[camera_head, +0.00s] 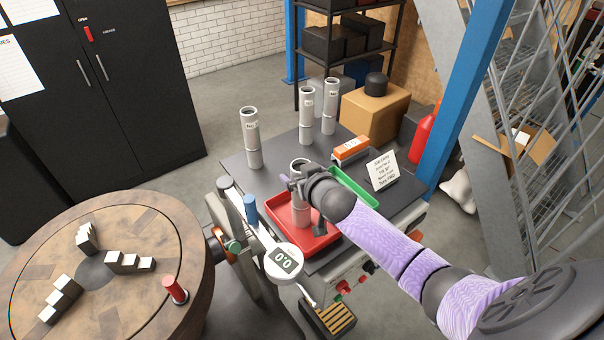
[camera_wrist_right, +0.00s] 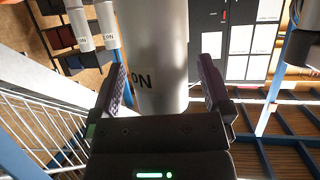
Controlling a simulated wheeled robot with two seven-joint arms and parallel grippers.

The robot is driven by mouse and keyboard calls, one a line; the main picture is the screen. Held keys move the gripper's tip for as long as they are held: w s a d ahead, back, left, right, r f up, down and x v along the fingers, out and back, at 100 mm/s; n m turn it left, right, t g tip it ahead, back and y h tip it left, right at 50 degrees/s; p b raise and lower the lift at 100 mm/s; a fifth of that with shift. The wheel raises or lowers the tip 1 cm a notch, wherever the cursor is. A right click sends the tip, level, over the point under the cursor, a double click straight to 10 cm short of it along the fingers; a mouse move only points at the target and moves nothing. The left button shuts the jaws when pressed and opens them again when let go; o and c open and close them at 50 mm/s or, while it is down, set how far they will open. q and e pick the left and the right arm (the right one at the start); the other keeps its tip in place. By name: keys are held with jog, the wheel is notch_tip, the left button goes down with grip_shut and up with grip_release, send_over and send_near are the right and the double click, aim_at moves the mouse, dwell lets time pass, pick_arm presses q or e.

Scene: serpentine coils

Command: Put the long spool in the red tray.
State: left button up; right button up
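A pale grey cylindrical spool (camera_head: 301,208) stands roughly upright over the red tray (camera_head: 318,242), its lower end within the tray's rim. My right gripper (camera_head: 292,181) is at its upper part. In the right wrist view, the spool (camera_wrist_right: 158,50) rises between the fingers of my right gripper (camera_wrist_right: 163,85). The fingers are wide apart, with a thin gap at the right finger, and look open around it. The dark palm hides part of the spool. Three similar spools (camera_head: 251,140) (camera_head: 306,115) (camera_head: 329,106) stand at the back of the bench. My left gripper is out of view.
A green tray (camera_head: 355,189) lies right of the red one, partly behind my right arm. An orange-topped block (camera_head: 351,149) and a sign card (camera_head: 382,170) stand behind it. A round wooden table (camera_head: 120,250) stands left.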

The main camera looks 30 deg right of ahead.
jog(key=shift+r, duration=0.1)
jog(key=p+v, duration=0.3)
jog(key=v, duration=0.9)
jog(key=s+f+g, duration=0.3)
jog(key=s+f, duration=0.1)
jog(key=f, duration=0.5)
jog(key=s+f+g, duration=0.2)
jog(key=s+f, duration=0.2)
jog(key=f, duration=0.6)
jog(key=s+a+f+n+g, duration=0.1)
jog(key=s+a+f+g, duration=0.1)
jog(key=s+f, duration=0.3)
jog(key=s+a+f+n+g+y, duration=0.1)
jog(key=s+a+f+g, duration=0.2)
jog(key=s, duration=0.8)
jog(key=s+a+f+n+g, duration=0.2)
jog(key=s+a+f, duration=0.2)
jog(key=s+f, duration=0.2)
jog(key=s, duration=0.2)
jog(key=shift+s+a+f+y, duration=0.3)
jog(key=shift+r, duration=0.1)
